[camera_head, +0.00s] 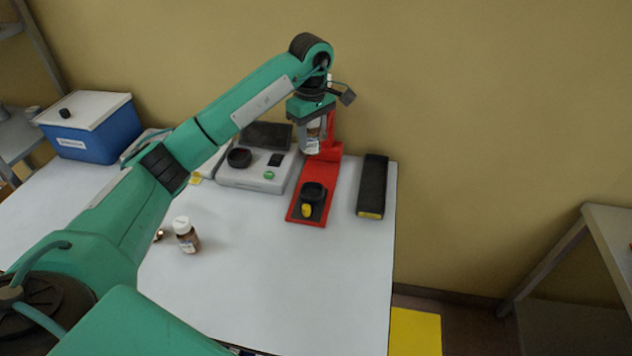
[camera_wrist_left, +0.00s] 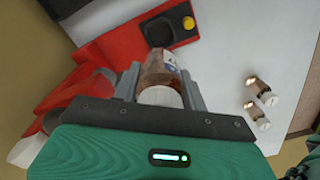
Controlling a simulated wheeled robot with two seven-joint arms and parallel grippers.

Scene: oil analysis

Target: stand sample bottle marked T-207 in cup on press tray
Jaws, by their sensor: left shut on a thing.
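My left gripper (camera_head: 312,146) is shut on an amber bottle with a white cap (camera_wrist_left: 160,96), held in the air over the back part of the red press (camera_head: 320,172). The bottle's label is partly in sight in the left wrist view, but I cannot read its mark. The black cup (camera_head: 313,190) sits on the red press tray, with a yellow knob (camera_head: 307,211) at its front. The cup also shows in the left wrist view (camera_wrist_left: 157,30), apart from the held bottle. My right gripper is out of view.
A grey instrument (camera_head: 252,178) is left of the press, a black block (camera_head: 372,185) right. A blue box (camera_head: 88,135) is far left.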

